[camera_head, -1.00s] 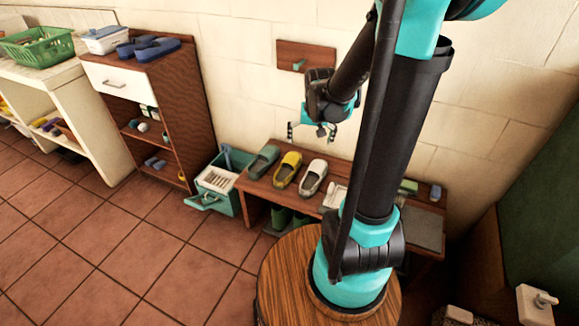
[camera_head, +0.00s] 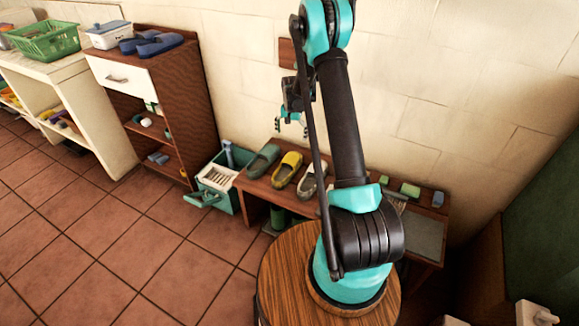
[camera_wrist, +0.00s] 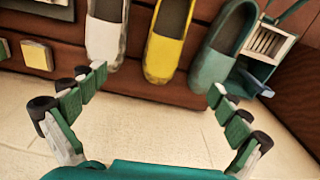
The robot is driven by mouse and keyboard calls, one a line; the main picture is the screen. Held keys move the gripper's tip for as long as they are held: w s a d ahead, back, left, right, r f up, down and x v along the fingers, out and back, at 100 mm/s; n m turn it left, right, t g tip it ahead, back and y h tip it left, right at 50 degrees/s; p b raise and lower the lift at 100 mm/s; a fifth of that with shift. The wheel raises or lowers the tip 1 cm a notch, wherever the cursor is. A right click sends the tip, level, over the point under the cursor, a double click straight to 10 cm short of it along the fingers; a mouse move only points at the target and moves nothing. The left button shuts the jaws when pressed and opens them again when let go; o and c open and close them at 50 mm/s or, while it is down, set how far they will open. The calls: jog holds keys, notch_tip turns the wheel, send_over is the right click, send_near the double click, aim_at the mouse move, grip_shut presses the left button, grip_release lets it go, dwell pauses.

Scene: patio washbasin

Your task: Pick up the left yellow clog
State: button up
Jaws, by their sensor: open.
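One yellow clog (camera_head: 287,169) lies on the low wooden bench, between a grey-green clog (camera_head: 263,161) on its left and a white clog (camera_head: 312,180) on its right, which my arm partly covers. In the wrist view the yellow clog (camera_wrist: 169,40) is at the top middle, with the white clog (camera_wrist: 106,35) to its left and the grey-green clog (camera_wrist: 225,50) to its right. My gripper (camera_head: 291,122) is above the bench near the wall. In the wrist view my gripper (camera_wrist: 158,80) is open and empty, its fingers spread wide, apart from the yellow clog.
The bench (camera_head: 250,184) stands against the wall. A teal crate (camera_head: 216,184) with a white basket is left of it. A brown cabinet (camera_head: 181,85) with blue slippers (camera_head: 152,43) on top stands further left. Small blocks (camera_head: 410,189) lie at the bench's right end.

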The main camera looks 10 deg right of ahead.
aim_at(290, 160)
jog(key=f, duration=0.5)
jog(key=w+f, duration=0.1)
jog(key=f, duration=0.4)
jog(key=w+f, duration=0.1)
jog(key=f, duration=0.4)
jog(key=shift+a+f, duration=0.1)
jog(key=shift+f, duration=0.3)
jog(key=shift+w+a+f, duration=0.15)
jog(key=shift+f, duration=2.45)
jog(key=c, duration=1.3)
jog(key=shift+r, duration=0.15)
